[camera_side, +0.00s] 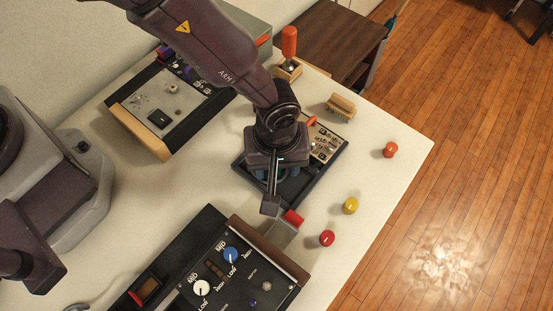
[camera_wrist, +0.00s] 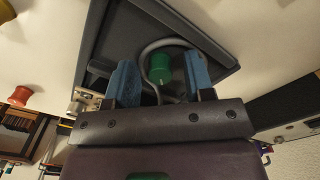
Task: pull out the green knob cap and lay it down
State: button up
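The green knob cap (camera_wrist: 162,68) shows in the wrist view inside a grey ring or loop (camera_wrist: 146,62), over a dark tray-like panel (camera_wrist: 208,42). My gripper (camera_wrist: 160,78) is open, with one blue-padded finger on each side of the cap. A gap shows between the cap and each pad, so the fingers do not appear to touch it. In the side view my gripper (camera_side: 272,190) points down over the dark panel (camera_side: 240,165) and hides most of it. I cannot make out the cap there, nor tell its exact height relative to the fingertips.
Loose red caps (camera_side: 327,238) and a yellow cap (camera_side: 350,205) stand on the white table (camera_side: 385,190) at right. A panel with blue and white knobs (camera_side: 230,255) is in front. Another control panel (camera_side: 165,105) lies behind left. A wooden block (camera_side: 341,106) is behind right.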

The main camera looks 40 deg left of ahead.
notch_tip(320, 180, up, 13)
dwell(0.6)
jog(key=s+a+r+m+t, duration=0.2)
jog(key=s+a+r+m, duration=0.1)
jog(key=a+r, duration=0.4)
jog(key=s+a+r+m+t, duration=0.1)
jog(key=s+a+r+m, duration=0.2)
jog(key=a+r, duration=0.4)
jog(key=s+a+r+m+t, duration=0.2)
jog(key=a+r, duration=0.5)
jog(key=a, duration=0.8)
jog(key=shift+s+a+m+t, duration=0.3)
jog(key=shift+s+m, duration=0.2)
jog(key=shift+s, duration=0.6)
